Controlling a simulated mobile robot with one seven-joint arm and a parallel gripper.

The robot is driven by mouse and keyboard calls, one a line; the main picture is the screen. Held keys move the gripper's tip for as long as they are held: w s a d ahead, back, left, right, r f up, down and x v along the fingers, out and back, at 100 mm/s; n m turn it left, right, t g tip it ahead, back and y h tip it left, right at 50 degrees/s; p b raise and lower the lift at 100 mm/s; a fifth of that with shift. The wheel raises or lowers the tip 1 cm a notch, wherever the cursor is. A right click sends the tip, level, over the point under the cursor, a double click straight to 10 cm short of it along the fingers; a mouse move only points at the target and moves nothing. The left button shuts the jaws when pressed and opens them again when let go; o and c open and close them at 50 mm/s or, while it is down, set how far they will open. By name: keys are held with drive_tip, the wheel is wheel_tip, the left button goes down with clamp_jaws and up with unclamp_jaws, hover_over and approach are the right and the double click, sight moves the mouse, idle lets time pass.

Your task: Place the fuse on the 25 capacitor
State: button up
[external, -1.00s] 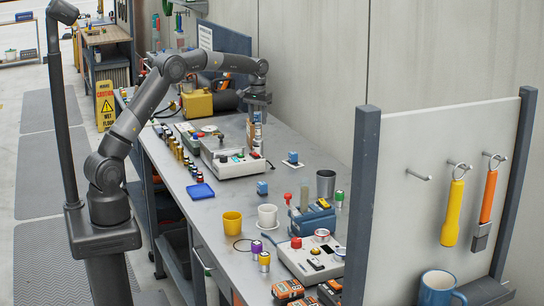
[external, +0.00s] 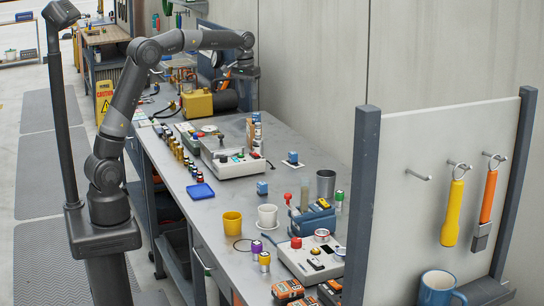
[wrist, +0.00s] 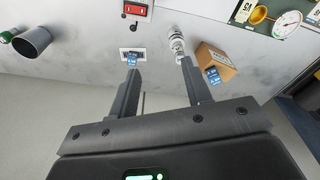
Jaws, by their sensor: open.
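My gripper (external: 247,74) is open, raised above the back part of the workbench. In the wrist view its two fingers (wrist: 161,70) are apart with nothing seen between them. Beyond the right finger stands a slim white-and-metal cylinder (wrist: 177,43), possibly the fuse. Beside it is a brown box (wrist: 217,60) with a blue labelled block (wrist: 213,75). Beyond the left finger a blue labelled block (wrist: 130,57) sits on a white plate; I cannot read its value. In the external view the brown box (external: 252,132) stands behind a white control box. I cannot tell which part is the 25 capacitor.
A white control box (external: 228,158) stands mid-bench. Small batteries and bottles (external: 180,150) line the left edge. A yellow cup (external: 232,224), white cup (external: 267,216) and grey tumbler (external: 325,184) stand nearer. A gauge (wrist: 288,25) shows at the wrist view's upper right.

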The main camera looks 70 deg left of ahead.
drive_tip(key=s+d+r+m+t, duration=0.1)
drive_tip(key=s+d+r, duration=0.1)
drive_tip(key=s+d, duration=0.45)
drive_tip(key=s+d+r+m+t, duration=0.1)
drive_tip(key=s+d+r+m, duration=0.15)
drive_tip(key=s, duration=0.75)
drive_tip(key=s+d+f+m+t, duration=0.1)
drive_tip(key=s+f, duration=0.3)
drive_tip(key=s, duration=0.5)
drive_tip(key=s+d+f+m+t, duration=0.1)
drive_tip(key=s+d+f, duration=0.3)
drive_tip(key=s, duration=0.6)
drive_tip(key=shift+d+f, duration=0.15)
drive_tip(key=shift+f, duration=0.35)
